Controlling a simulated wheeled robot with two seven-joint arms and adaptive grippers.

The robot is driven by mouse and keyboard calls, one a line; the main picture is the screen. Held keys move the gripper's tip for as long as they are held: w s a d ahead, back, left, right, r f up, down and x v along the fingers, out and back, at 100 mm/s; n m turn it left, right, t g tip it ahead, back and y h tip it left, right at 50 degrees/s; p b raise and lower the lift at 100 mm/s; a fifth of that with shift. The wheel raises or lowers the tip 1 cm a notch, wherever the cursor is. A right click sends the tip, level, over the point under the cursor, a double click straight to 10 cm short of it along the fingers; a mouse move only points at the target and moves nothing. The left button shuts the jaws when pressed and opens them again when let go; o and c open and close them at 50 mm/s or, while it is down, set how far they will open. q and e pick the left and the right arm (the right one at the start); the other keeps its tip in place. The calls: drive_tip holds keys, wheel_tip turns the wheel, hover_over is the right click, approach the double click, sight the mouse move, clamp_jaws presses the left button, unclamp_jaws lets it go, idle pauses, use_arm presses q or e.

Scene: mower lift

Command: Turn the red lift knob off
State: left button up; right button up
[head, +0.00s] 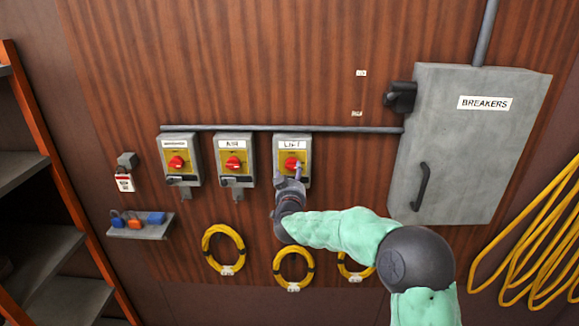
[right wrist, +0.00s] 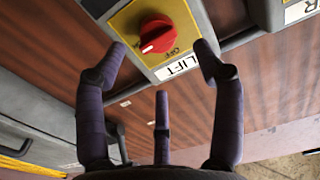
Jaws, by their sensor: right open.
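The red lift knob (head: 292,162) sits on a yellow plate on the grey box labelled LIFT (head: 305,145), the rightmost of three similar boxes. In the right wrist view the knob (right wrist: 157,35) shows whole, with a white mark at its lower left end. The word OFF is printed on the plate near its lower edge. My right gripper (head: 288,182) is just below and in front of the knob. In the right wrist view its fingers (right wrist: 160,50) are spread wide, empty and apart from the knob. My left gripper is not in view.
Two more boxes with red knobs (head: 176,162) (head: 233,162) stand to the left. A conduit (head: 260,128) runs above them to the grey BREAKERS cabinet (head: 465,150). Yellow cable coils (head: 222,232) hang below. A small shelf (head: 142,232) holds padlocks. Shelving (head: 45,240) stands at the left.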

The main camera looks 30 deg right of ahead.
sight(292, 166)
drive_tip(key=shift+x, duration=3)
drive_tip(key=shift+c, duration=0.3)
drive_tip(key=shift+r, duration=0.1)
drive_tip(key=c, duration=1)
